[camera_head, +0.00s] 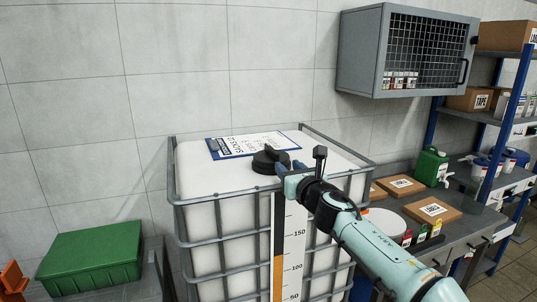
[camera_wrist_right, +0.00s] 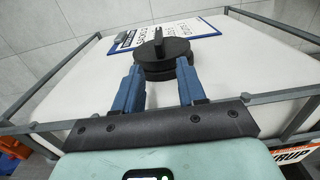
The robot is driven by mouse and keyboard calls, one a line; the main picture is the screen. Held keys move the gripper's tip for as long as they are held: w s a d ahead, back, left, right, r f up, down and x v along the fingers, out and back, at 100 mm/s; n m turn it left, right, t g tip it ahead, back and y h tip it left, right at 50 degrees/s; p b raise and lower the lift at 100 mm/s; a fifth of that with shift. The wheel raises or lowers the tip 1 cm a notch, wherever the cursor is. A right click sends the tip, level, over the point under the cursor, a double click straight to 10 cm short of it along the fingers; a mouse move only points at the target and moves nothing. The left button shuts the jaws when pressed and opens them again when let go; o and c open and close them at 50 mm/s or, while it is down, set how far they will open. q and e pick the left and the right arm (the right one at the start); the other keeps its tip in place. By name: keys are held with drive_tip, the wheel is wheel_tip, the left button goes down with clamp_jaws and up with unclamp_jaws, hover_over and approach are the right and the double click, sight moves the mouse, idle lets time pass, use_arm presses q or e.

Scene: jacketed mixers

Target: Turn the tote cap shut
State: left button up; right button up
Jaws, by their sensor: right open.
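The white tote (camera_head: 222,180) stands in a grey metal cage against the wall. Its black round cap (camera_head: 270,160) sits on the top, with a raised grip bar across it; the cap also shows in the right wrist view (camera_wrist_right: 165,55). My right gripper (camera_head: 281,168) is at the cap's near right side. In the right wrist view its two blue fingers (camera_wrist_right: 160,82) are apart and point at the cap, with nothing between them but the cap's near edge close to the tips. I cannot tell whether they touch it. My left gripper is not in view.
A clipboard (camera_head: 232,146) lies on the tote top behind the cap. The cage's top rail (camera_head: 200,201) runs around the tote. A green bin (camera_head: 92,252) is at the left. A bench with boxes (camera_head: 432,209) and a wall cabinet (camera_head: 360,52) are at the right.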

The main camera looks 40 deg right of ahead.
sight(273, 150)
drive_tip(key=p+x, duration=0.2)
drive_tip(key=x, duration=0.4)
drive_tip(key=p+x, duration=0.2)
drive_tip(key=x, duration=0.4)
drive_tip(key=shift+a+r+p, duration=0.15)
drive_tip(key=shift+r+p, duration=0.05)
drive_tip(key=shift+p, duration=0.2)
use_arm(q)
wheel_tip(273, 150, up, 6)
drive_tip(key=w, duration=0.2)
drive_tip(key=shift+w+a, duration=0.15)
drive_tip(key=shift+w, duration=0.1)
use_arm(e)
drive_tip(key=shift+s, duration=0.1)
drive_tip(key=shift+c, duration=0.3)
clamp_jaws()
